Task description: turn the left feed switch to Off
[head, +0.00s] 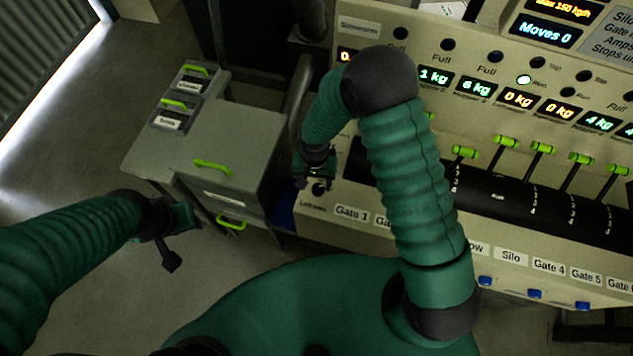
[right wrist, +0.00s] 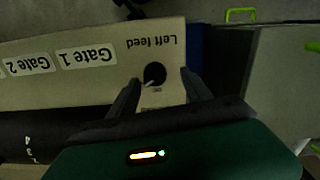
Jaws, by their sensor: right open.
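The left feed switch (head: 320,188) is a small black round knob at the left end of the cream panel, partly hidden by my right gripper in the head view. In the right wrist view the knob (right wrist: 154,74) sits beside the upside-down "Left feed" label (right wrist: 153,42), with a pale pointer mark towards its lower left; the small text by it is unreadable. My right gripper (head: 315,178) is open, its two fingers (right wrist: 160,88) pointing at the panel on either side of the knob; contact cannot be told. My left gripper (head: 170,248) hangs away from the panel; its jaws are unclear.
The Gate 1 label (head: 352,212) is right of the switch in the head view. A row of green-tipped levers (head: 506,141) stands farther right. A grey cabinet (head: 240,150) with green handles stands left of the panel. Open floor lies at far left.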

